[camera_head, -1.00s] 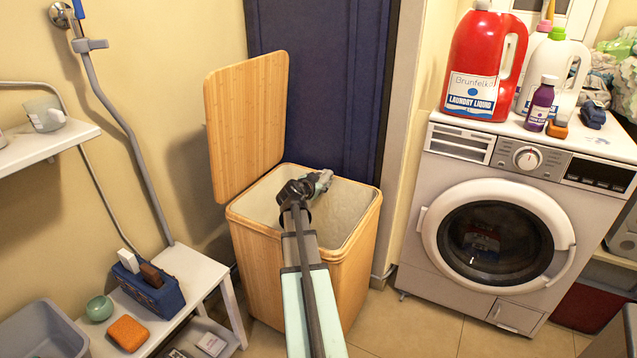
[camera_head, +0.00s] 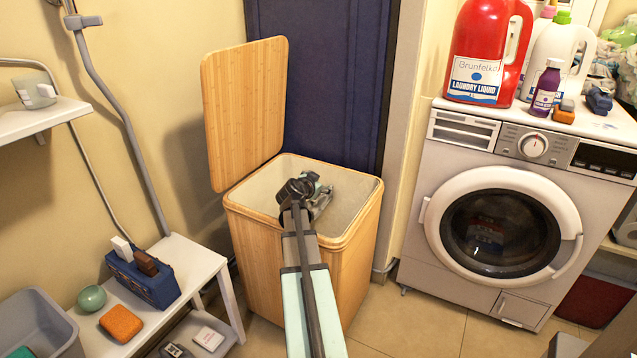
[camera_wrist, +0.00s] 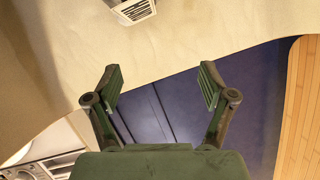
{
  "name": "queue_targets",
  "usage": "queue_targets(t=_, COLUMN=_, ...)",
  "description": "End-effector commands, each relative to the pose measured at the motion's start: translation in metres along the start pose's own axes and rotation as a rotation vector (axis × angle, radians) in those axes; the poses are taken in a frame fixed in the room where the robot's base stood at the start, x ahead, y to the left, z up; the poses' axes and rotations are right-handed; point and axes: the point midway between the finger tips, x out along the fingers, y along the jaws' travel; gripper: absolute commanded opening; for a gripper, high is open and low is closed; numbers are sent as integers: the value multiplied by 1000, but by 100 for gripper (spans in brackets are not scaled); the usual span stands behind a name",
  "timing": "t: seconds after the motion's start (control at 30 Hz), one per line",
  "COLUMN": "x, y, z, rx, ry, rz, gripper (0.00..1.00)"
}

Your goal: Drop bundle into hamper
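The hamper (camera_head: 262,265) is a tall wooden box with a pale lining, in the middle of the head view. Its wooden lid (camera_head: 243,110) stands open at the back left; its edge also shows at the right of the wrist view (camera_wrist: 302,110). My gripper (camera_head: 322,203) is over the hamper's opening, low near the rim. In the wrist view my gripper (camera_wrist: 158,82) has its two fingers spread wide, with nothing between them. I cannot make out a bundle in either view; part of the hamper's inside is hidden by my arm.
A washing machine (camera_head: 465,180) stands to the right, with a red detergent bottle (camera_head: 482,50) and other bottles on top. A white bench (camera_head: 190,262) with a blue caddy (camera_head: 145,280) is at the left. A dark blue panel (camera_head: 315,90) rises behind the hamper.

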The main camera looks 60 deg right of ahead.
Motion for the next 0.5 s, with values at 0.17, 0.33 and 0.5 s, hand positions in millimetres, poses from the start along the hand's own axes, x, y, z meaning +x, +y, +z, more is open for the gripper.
queue_targets(t=0.17, x=0, y=0, z=0, rx=0, ry=0, rz=0, gripper=84)
queue_targets(t=0.33, x=-3, y=0, z=0, rx=0, ry=0, rz=0, gripper=84)
queue_targets(t=0.5, x=-18, y=1, z=0, rx=0, ry=0, rz=0, gripper=84)
